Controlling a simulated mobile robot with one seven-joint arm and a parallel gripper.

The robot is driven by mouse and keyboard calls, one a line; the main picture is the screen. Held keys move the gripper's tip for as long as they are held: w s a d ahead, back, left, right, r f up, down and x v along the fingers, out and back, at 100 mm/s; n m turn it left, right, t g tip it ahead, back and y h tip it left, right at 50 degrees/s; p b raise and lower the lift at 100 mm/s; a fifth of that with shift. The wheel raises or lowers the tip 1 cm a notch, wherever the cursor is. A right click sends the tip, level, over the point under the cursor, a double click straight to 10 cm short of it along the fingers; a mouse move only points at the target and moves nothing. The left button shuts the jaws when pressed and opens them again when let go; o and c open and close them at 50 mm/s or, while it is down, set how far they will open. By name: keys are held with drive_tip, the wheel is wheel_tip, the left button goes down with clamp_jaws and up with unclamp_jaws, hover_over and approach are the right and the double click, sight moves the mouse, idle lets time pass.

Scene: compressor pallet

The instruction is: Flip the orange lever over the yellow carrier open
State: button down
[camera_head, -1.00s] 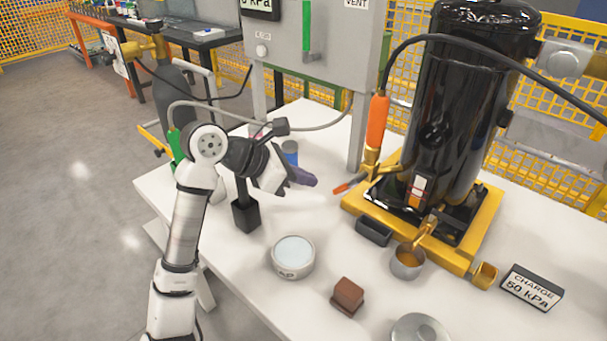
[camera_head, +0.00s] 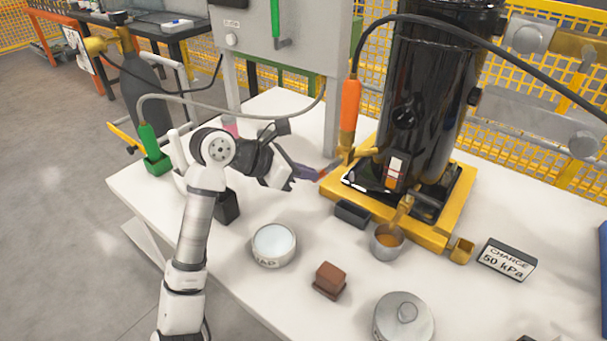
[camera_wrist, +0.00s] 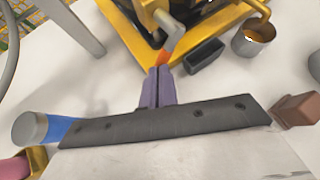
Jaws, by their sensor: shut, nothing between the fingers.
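The orange lever (camera_head: 328,171) sticks out from the left corner of the yellow carrier (camera_head: 435,237), below the orange hose grip. In the wrist view its orange end (camera_wrist: 161,58) lies just beyond my fingertips, with a grey shank (camera_wrist: 172,38) running up to the carrier (camera_wrist: 125,28). My gripper (camera_head: 312,173) has purple fingers, closed together and empty, pointing at the lever's orange end. The fingertips also show in the wrist view (camera_wrist: 158,72). They are at or very near the lever; I cannot tell whether they touch.
A black cylinder (camera_head: 430,90) stands on the carrier, with an orange hose grip (camera_head: 350,105) beside it. A dark block (camera_head: 352,214), a metal cup (camera_head: 386,244), a round tin (camera_head: 273,246) and a brown block (camera_head: 329,281) are in front. A blue can (camera_wrist: 60,128) stands left of my gripper.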

drive_tip(key=shift+d+f+h+b, duration=0.25)
drive_tip(key=shift+f+h+b, duration=0.15)
drive_tip(key=shift+f+b, duration=0.3)
drive_tip(key=shift+d+r+n+g, duration=0.15)
drive_tip(key=shift+r+n+g, duration=0.1)
drive_tip(key=shift+n+g, duration=0.05)
drive_tip(key=shift+d+r, duration=0.1)
